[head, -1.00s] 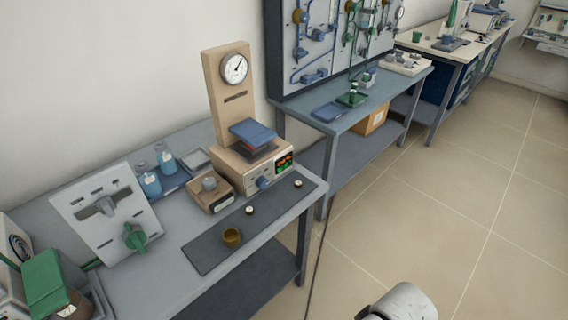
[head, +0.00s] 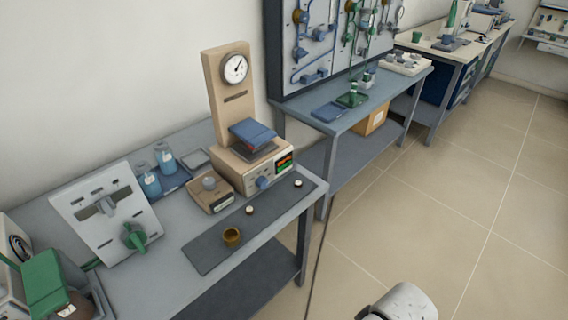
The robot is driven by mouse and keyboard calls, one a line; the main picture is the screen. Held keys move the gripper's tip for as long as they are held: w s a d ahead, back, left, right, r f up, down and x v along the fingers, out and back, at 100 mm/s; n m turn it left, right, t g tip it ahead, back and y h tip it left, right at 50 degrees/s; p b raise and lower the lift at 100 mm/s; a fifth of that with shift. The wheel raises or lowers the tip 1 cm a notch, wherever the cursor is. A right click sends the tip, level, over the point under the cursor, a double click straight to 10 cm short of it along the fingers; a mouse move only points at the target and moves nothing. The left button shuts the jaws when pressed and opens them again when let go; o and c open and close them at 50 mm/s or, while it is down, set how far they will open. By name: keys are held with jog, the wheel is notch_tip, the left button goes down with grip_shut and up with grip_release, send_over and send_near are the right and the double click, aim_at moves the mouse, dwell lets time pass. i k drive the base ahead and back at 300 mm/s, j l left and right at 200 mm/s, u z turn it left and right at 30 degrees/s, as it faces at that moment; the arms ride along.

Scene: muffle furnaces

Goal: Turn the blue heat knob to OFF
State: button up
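The blue heat knob (head: 262,183) sits on the front face of a beige heater unit (head: 228,172) with a lit display (head: 284,162), near the right end of the grey bench. The knob's pointer setting is too small to read. A white rounded part of my arm (head: 402,302) shows at the bottom edge, over the floor, well apart from the knob. My gripper's fingers are not in view.
A gauge stand (head: 229,100) rises behind the heater. The floor (head: 440,220) at right is clear.

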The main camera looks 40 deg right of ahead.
aim_at(262, 182)
jog(key=i+z, duration=0.2)
jog(key=z, duration=0.25)
jog(key=i+j+z, duration=0.1)
jog(key=z, duration=0.35)
jog(key=i+j+z, duration=0.15)
jog(key=z, duration=0.3)
jog(key=i, duration=0.1)
